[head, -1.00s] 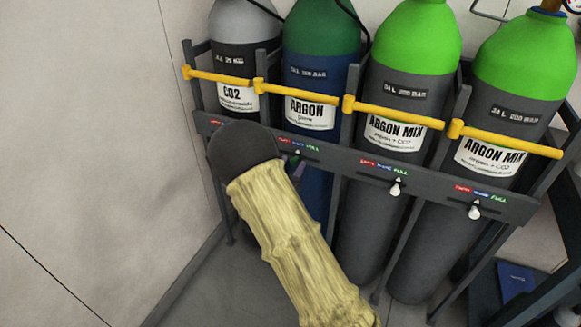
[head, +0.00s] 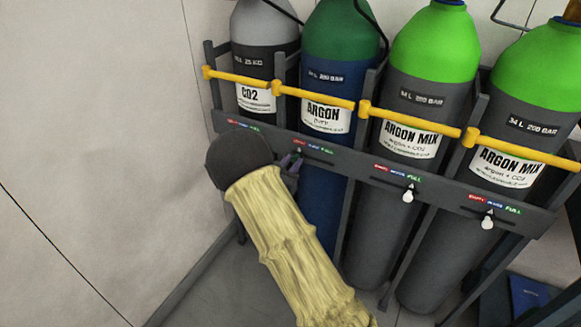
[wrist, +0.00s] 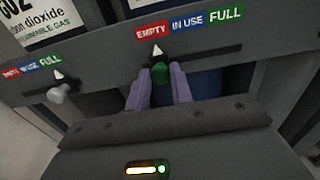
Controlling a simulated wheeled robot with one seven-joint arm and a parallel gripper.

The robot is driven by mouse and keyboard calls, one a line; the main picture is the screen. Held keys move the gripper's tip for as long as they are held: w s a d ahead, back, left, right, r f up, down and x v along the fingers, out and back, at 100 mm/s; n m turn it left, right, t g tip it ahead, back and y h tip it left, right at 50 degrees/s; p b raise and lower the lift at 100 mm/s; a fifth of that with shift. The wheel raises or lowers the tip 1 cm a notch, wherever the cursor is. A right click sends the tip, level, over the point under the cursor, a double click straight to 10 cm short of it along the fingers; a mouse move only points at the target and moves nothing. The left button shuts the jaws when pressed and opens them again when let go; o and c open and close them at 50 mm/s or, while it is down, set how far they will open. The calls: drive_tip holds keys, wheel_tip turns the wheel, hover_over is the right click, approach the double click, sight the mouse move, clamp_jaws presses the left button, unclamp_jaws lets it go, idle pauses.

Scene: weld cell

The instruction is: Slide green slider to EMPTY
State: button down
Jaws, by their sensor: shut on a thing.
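The green slider (wrist: 159,73) sits between the two purple fingers of my gripper (wrist: 158,88) in the wrist view. My gripper is shut on it. The white pointer (wrist: 157,50) above the slider stands under the red EMPTY label (wrist: 152,31), at the left part of the slot. The blue IN USE and green FULL labels lie to the right. In the head view my gripper (head: 290,163) is at the rail under the ARGON cylinder (head: 325,110). The slider itself is hard to make out there.
A white slider (wrist: 59,94) stands on the CO2 scale to the left. Two more white sliders (head: 408,195) (head: 487,222) hang under the ARGON MIX cylinders. Yellow bars (head: 412,121) cross the cylinders. A wall (head: 90,120) is close on the left.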

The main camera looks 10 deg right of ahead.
drive_tip(key=shift+w+a, duration=0.2)
drive_tip(key=shift+a, duration=0.1)
drive_tip(key=c, duration=1.2)
unclamp_jaws()
drive_tip(key=shift+c, duration=0.2)
drive_tip(key=p+v, duration=0.2)
drive_tip(key=v, duration=1.5)
drive_tip(key=shift+s, duration=0.2)
drive_tip(key=shift+a, duration=0.1)
